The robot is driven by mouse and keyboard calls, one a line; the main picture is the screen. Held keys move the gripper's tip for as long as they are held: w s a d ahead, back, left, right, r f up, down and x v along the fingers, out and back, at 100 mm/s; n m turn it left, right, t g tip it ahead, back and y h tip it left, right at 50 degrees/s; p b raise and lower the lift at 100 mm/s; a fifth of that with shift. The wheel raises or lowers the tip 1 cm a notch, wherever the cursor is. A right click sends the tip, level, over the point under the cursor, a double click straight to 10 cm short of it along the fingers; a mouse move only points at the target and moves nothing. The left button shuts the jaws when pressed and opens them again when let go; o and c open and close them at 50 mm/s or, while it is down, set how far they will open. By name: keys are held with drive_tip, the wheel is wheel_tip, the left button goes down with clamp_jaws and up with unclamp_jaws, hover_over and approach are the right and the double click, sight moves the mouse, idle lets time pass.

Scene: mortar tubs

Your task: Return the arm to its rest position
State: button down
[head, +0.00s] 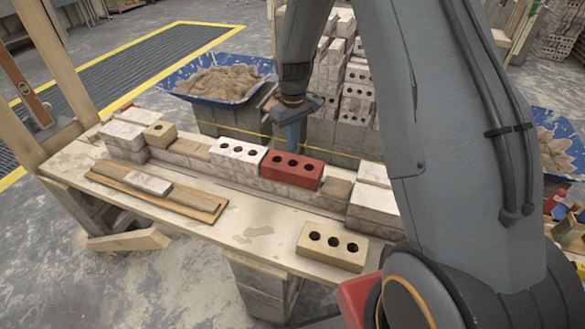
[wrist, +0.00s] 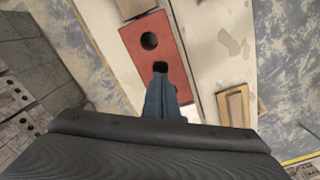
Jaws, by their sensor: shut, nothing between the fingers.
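My arm reaches across the right half of the head view, with its gripper (head: 296,142) pointing down beside the far edge of the red brick. In the wrist view the blue-grey fingers (wrist: 160,80) are together and empty, and they overlap the near part of the red brick (wrist: 156,50). In the head view the red brick (head: 292,169) lies in the row on the bench, its holes facing up. I cannot tell the exact gap between fingertips and brick.
A white holed brick (head: 238,156) lies left of the red one. A tan holed brick (head: 332,246) sits alone on the bench front (head: 240,235). A blue mortar tub (head: 185,85) and stacked bricks (head: 355,98) stand behind. A wooden post (head: 62,60) rises at left.

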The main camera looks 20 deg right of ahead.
idle(0.4)
drive_tip(key=s+r+m, duration=0.1)
drive_tip(key=s+r, duration=0.3)
drive_tip(key=s, duration=0.4)
drive_tip(key=s+r+m, duration=0.2)
drive_tip(key=s+r, duration=0.2)
drive_tip(key=s, duration=0.4)
drive_tip(key=s+r+m+t, duration=0.1)
drive_tip(key=s+r, duration=0.2)
drive_tip(key=s, duration=0.6)
drive_tip(key=shift+a+r+m, duration=0.15)
drive_tip(key=shift+r+m, duration=0.25)
